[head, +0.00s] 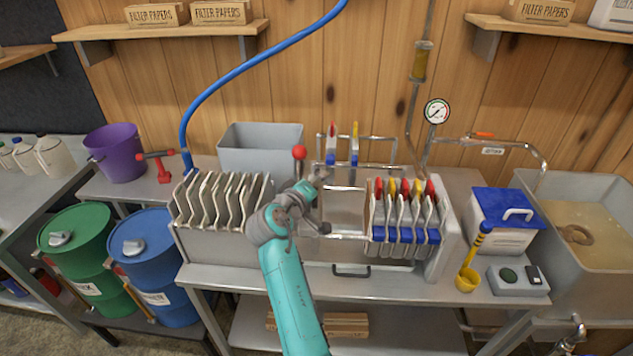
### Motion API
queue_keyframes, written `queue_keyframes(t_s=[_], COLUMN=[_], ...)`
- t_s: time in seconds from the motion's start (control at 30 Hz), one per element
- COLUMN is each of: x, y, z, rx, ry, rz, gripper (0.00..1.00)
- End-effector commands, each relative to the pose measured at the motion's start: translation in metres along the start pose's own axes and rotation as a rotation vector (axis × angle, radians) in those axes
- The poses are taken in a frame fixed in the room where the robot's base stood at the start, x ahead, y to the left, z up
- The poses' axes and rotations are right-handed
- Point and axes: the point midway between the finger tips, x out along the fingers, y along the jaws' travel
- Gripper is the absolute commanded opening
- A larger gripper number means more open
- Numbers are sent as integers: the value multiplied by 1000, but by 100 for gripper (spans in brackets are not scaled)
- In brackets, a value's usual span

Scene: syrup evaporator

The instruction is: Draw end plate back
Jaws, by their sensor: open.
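The filter press stands in the middle of the bench, with metal rails (343,236) running left to right. A stack of plates (405,217) with red, yellow and blue tabs sits at the right of the rails, against a pale upright block (440,240). I cannot tell for sure which part is the end plate. A lever with a red ball knob (299,153) stands upright at the left of the rails. My gripper (320,179) is open and empty, just right of and below the knob. My arm hides the left end of the rails.
A grey rack of pale plates (222,240) is left of my arm. A grey bin (262,145) stands behind, with two loose tabbed plates (343,145) on a rear rack. A pressure gauge (437,111), blue-lidded box (502,222) and yellow ladle (474,257) are at right.

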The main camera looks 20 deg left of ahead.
Motion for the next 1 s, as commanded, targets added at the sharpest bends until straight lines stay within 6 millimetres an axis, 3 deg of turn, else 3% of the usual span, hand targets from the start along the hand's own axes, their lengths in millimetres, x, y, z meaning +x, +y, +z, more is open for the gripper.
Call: queue_keyframes(t_s=[0.27, 0.7, 1.0], x=[-22, -103, -120], y=[-1, -1, -1], z=[-1, -1, 0], rx=[1, 0, 0], ry=[2, 3, 1], rz=[0, -1, -1], gripper=[41, 41, 41])
